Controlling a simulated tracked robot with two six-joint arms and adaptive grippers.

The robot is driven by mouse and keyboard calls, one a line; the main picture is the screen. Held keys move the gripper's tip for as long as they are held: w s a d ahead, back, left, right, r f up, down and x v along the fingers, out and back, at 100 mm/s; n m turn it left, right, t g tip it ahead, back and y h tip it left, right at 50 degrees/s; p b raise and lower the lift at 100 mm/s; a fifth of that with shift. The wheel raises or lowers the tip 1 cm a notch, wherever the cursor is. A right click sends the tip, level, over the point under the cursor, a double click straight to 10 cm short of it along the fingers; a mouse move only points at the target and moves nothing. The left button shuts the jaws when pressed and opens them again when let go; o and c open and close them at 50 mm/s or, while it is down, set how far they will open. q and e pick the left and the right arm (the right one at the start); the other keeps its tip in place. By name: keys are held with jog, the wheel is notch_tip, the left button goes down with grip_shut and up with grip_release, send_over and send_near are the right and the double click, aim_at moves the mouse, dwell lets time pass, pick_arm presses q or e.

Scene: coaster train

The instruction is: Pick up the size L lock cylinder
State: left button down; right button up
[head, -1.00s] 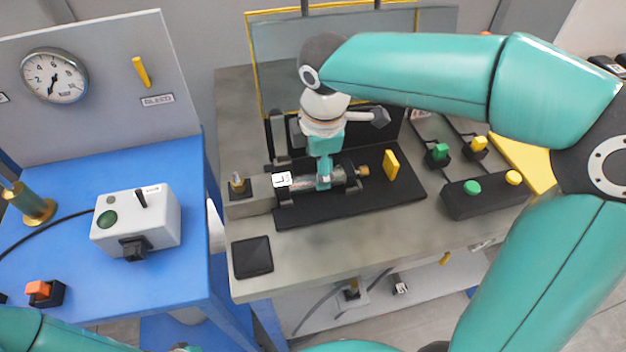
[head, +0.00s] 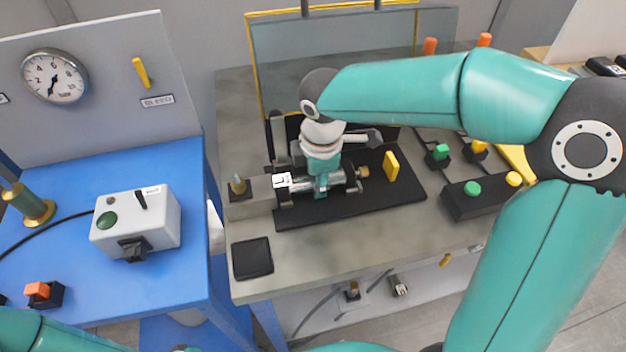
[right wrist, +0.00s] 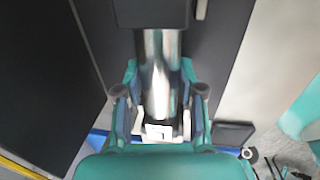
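A shiny metal cylinder (head: 337,178), which I take for the size L lock cylinder, lies horizontally over a black base plate (head: 390,205) on the grey bench. A white label (head: 282,180), with a mark that looks like an L, sits at its left end. My right gripper (head: 321,186) is down at the cylinder from above. In the right wrist view its two fingers (right wrist: 159,78) stand on either side of the cylinder (right wrist: 158,95), with what look like narrow gaps. The fingers hide part of the cylinder in the head view. My left gripper is out of view.
A yellow tab (head: 391,165) stands right of the cylinder, near a button box (head: 486,197). A clear yellow-framed panel (head: 350,62) stands behind. A dark square pad (head: 252,258) lies at the front left. The blue table (head: 75,200) holds a grey control box (head: 136,222).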

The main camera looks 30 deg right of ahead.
grip_shut()
jog(key=shift+w+r, duration=0.1)
jog(key=shift+w, duration=0.05)
jog(key=shift+r, duration=0.1)
